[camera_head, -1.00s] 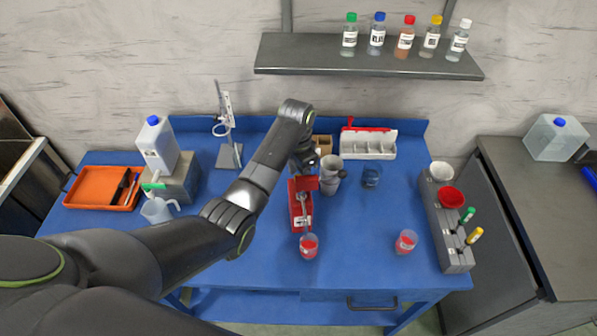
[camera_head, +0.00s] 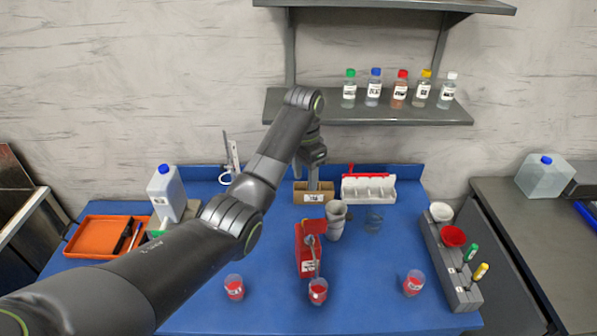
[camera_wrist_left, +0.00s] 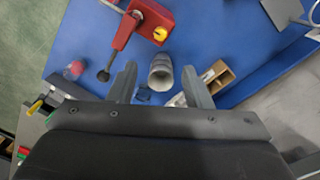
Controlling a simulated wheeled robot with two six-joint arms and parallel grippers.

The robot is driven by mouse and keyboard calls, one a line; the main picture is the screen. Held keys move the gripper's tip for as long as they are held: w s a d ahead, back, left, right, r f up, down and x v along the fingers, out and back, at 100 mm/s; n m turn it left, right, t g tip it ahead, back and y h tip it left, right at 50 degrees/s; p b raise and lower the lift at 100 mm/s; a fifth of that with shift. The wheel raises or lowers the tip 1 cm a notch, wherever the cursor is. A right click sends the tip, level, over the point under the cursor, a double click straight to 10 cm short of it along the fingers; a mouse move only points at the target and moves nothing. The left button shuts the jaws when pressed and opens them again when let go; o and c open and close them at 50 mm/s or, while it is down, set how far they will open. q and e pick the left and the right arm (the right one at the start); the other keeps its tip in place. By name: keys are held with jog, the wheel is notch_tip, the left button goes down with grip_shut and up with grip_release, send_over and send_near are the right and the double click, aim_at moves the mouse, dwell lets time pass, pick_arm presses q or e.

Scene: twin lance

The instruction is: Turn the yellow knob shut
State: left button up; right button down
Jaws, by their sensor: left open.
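The yellow knob (camera_wrist_left: 160,33) sits on the red device (camera_wrist_left: 148,18) in the left wrist view, toward the top. A red lever with a dark ball end (camera_wrist_left: 103,75) reaches down from the device. In the head view the red device (camera_head: 307,255) stands mid-table; I cannot make out the knob there. My left gripper (camera_head: 313,184) is above the table behind the device, pointing down. In the left wrist view its fingers (camera_wrist_left: 160,85) are spread apart and empty, with the knob beyond them. My right gripper is not in view.
A cardboard box (camera_head: 300,193) is behind. Cups with red contents, one at front (camera_head: 318,291), stand near the device. A grey rack (camera_head: 449,265) is at the right.

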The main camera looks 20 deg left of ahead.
pick_arm(q)
notch_tip(320, 180, up, 2)
jog(key=shift+r, duration=0.15)
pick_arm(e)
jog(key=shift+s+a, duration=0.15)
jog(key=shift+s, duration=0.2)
pick_arm(q)
jog(key=shift+w, duration=0.15)
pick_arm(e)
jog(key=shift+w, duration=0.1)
